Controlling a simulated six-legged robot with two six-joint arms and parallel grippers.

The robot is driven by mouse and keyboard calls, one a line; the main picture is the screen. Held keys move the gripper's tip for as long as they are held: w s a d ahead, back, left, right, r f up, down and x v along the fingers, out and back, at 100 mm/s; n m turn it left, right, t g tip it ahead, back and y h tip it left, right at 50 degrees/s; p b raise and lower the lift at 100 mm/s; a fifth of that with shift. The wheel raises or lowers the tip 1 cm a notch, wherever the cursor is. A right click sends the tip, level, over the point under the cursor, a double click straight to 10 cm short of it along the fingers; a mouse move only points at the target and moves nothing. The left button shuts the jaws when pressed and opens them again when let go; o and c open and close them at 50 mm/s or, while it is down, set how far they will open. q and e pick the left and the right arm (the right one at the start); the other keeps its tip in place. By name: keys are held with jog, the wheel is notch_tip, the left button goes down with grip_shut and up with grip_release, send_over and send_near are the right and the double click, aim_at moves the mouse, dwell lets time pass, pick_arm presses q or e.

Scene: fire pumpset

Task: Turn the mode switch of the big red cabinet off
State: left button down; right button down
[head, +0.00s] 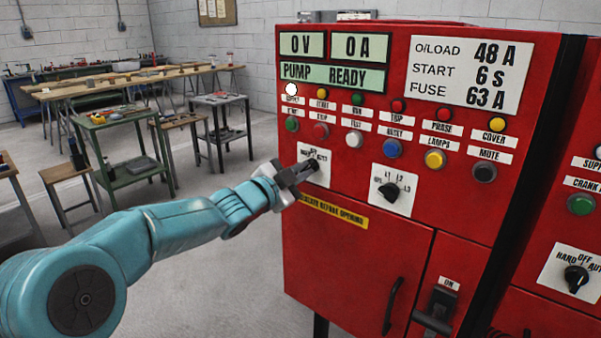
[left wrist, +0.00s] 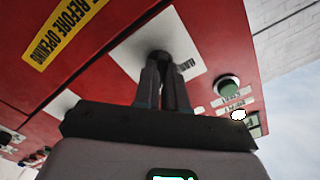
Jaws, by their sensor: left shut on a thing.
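The big red cabinet (head: 350,233) fills the right half of the head view. Its mode switch, on a white plate (head: 322,180) at the left of the panel, is mostly hidden by my left gripper (head: 303,172). In the left wrist view, the two fingers (left wrist: 166,85) are shut on the dark knob of the mode switch (left wrist: 159,56), in front of the white plate (left wrist: 183,40). The knob's pointing direction cannot be told. My right gripper is not in view.
A second rotary switch (head: 389,191) sits right of the mode switch, below several coloured buttons. A black door handle (head: 392,306) and a lever (head: 436,312) stick out lower down. Another red cabinet (head: 550,315) stands at the right.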

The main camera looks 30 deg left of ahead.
pick_arm(q)
jog(key=shift+r+n+p, duration=0.1)
jog(key=shift+n+p, duration=0.65)
jog(key=shift+n, duration=0.05)
jog(key=shift+n+p, duration=0.8)
jog(key=shift+n, duration=0.4)
jog(key=shift+n+p, duration=1.15)
jog(key=shift+n, duration=1.15)
jog(key=shift+f, duration=0.2)
jog(key=c, duration=1.2)
grip_release()
